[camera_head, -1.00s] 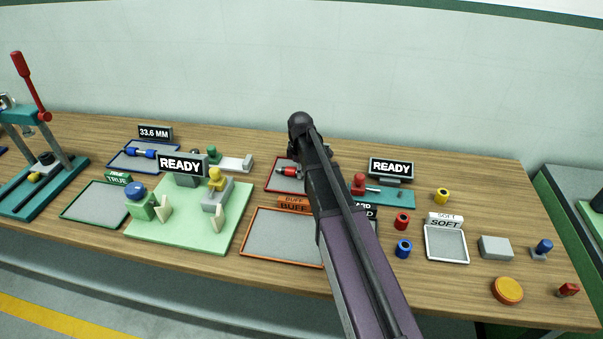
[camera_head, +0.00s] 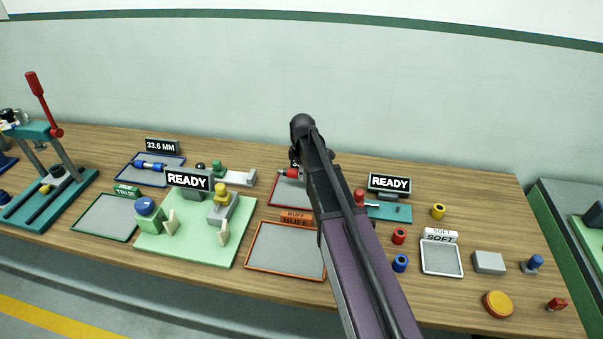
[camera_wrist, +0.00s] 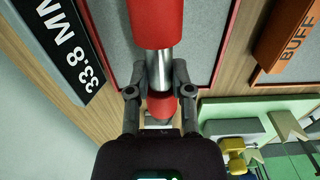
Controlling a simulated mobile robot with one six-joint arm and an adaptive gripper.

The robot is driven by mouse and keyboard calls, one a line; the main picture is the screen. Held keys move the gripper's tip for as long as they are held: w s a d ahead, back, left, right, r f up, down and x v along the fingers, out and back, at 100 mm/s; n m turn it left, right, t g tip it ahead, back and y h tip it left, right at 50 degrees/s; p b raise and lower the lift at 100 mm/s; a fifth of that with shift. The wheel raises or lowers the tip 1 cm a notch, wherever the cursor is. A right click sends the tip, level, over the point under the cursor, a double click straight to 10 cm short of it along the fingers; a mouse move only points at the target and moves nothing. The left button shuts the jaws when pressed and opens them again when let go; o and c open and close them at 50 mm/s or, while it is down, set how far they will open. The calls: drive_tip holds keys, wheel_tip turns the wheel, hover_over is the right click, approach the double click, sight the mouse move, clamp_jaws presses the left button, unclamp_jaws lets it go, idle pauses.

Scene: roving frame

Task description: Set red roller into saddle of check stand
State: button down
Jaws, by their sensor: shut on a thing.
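The red roller (camera_wrist: 157,22) has a red body, a bare silver neck and a red end piece in the wrist view. My gripper (camera_wrist: 158,97) is shut on it, one finger on each side near the neck. In the head view the red roller (camera_head: 289,173) shows over the far left part of a red-rimmed tray (camera_head: 273,200); my arm hides much of it. A green stand (camera_head: 190,243) stands left of the arm, with a READY sign, blue and yellow knobs and two cream wedges. Its saddle cannot be made out clearly.
An empty orange BUFF tray (camera_head: 262,266) lies between the green stand and my arm. A green TRUE tray (camera_head: 76,229) and a blue-rimmed tray (camera_head: 127,174) holding a blue roller are further left. A second READY sign (camera_head: 390,184), small collars and a SOFT tray (camera_head: 425,264) are at right.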

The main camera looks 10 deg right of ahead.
drive_tip(key=shift+r+p, duration=1.6)
drive_tip(key=shift+r, duration=0.35)
drive_tip(key=shift+d, duration=0.15)
